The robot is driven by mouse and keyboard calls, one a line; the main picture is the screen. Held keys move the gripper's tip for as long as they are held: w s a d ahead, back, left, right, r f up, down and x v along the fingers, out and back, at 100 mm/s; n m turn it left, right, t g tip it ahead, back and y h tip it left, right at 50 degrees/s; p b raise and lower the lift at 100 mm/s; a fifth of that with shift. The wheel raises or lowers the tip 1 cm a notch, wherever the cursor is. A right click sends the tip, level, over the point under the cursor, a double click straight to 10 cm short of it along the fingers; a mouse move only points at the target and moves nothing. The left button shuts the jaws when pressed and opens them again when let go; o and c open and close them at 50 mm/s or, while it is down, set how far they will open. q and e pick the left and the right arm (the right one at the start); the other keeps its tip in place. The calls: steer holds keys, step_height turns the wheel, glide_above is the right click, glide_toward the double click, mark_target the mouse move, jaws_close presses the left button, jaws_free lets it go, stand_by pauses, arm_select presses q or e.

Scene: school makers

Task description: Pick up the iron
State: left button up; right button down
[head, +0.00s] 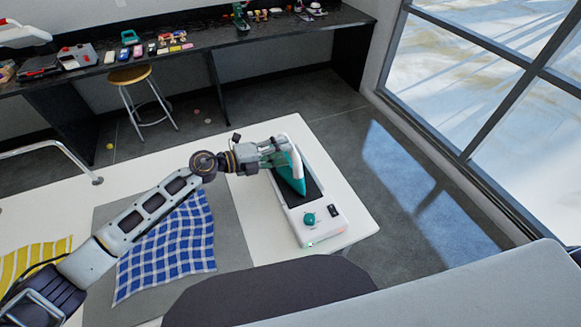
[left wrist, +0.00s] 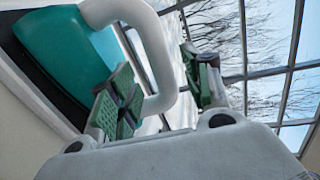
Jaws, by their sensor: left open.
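The iron has a teal body (head: 291,176) and a white handle, and rests on a white base station with a dark top (head: 313,214) at the right end of the white table. My left gripper (head: 281,151) reaches in from the left at the iron's handle. In the left wrist view the white handle (left wrist: 157,50) runs between the two open green-padded fingers of my left gripper (left wrist: 160,95), with the teal body (left wrist: 65,50) at the upper left. I cannot tell whether the fingers touch the handle. My right gripper is not in view.
A blue checked cloth (head: 172,245) lies on a grey mat (head: 233,228) on the white table (head: 347,195). A yellow striped cloth (head: 35,262) lies at the left. A stool (head: 130,76) stands by a dark bench (head: 200,48) behind. Windows line the right.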

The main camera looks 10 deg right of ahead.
arm_select(q)
steer(key=shift+x, duration=1.7)
steer(key=shift+w+r, duration=0.1)
steer(key=shift+c, duration=0.3)
jaws_close()
steer(key=shift+r, duration=0.1)
